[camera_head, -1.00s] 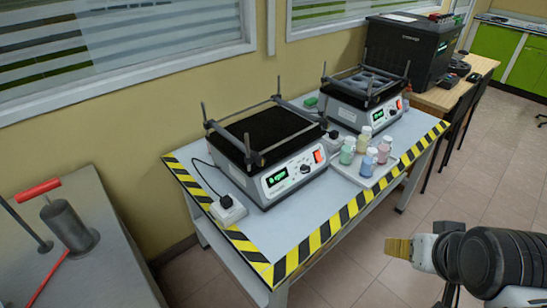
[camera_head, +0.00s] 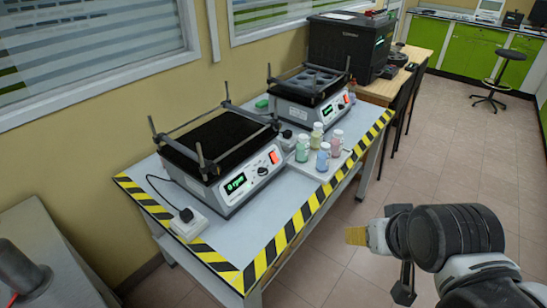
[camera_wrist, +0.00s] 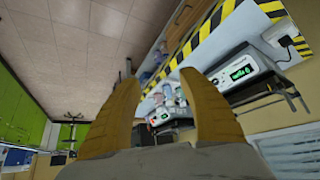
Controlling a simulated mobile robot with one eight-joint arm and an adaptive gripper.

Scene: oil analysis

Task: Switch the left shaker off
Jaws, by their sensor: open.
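The left shaker (camera_head: 220,158) stands on the hazard-striped table, with an empty black platform, corner posts and crossbars. Its front panel has a lit green display (camera_head: 235,183) that seems to read 0 rpm, a dark knob (camera_head: 262,171) and a red-orange switch (camera_head: 273,157). The switch position is too small to tell. My gripper (camera_head: 356,236) is to the right of the table, well apart from the shaker. In the wrist view my gripper (camera_wrist: 160,112) shows two yellow fingers spread apart with nothing between them. The left shaker (camera_wrist: 240,78) also shows there, sideways, beyond the right finger.
A second shaker (camera_head: 310,97) stands behind, with several coloured bottles (camera_head: 323,156) on a white tray in front of it. A white power socket (camera_head: 187,224) sits at the table's left. A black printer-like machine (camera_head: 350,45) is further back.

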